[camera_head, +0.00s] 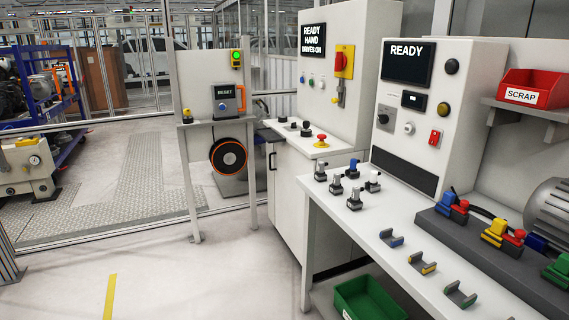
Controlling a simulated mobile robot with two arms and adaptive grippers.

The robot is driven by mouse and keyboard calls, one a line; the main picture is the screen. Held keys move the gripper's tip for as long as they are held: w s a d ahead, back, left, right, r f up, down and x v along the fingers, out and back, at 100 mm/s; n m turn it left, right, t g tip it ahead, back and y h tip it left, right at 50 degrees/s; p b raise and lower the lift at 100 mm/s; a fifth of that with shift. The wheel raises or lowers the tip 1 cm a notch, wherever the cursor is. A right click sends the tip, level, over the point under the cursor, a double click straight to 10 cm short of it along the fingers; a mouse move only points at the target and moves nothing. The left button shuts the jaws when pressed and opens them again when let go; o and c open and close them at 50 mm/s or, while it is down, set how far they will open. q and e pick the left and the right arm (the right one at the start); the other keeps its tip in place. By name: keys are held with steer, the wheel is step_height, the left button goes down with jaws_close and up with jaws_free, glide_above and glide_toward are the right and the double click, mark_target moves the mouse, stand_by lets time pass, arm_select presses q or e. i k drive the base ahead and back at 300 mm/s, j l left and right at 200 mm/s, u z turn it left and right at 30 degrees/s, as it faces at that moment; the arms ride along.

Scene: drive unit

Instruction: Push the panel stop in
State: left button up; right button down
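A red mushroom-head button on a yellow base (321,141) stands on the sloped desk of the middle control cabinet, and its head looks raised. I cannot tell from labels which of these is the panel stop. The cabinet's screen (312,39) reads "READY HAND DRIVES ON". Neither of my grippers is in view.
Black knobs (294,121) are beside the red button on the desk. A red and yellow rotary switch (344,61) is on the cabinet front. A white bench (365,226) with connectors stands at the right, with a green bin (367,299) below.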

mark_target(322, 136)
steer(key=i+u, duration=0.15)
steer(key=i, duration=0.35)
steer(key=i+l+u, duration=0.15)
steer(key=i, duration=0.35)
steer(key=i+l+u, duration=0.1)
steer(key=i, duration=0.45)
steer(key=i+l+u, duration=0.15)
steer(key=i+l, duration=0.15)
steer(key=i, duration=0.15)
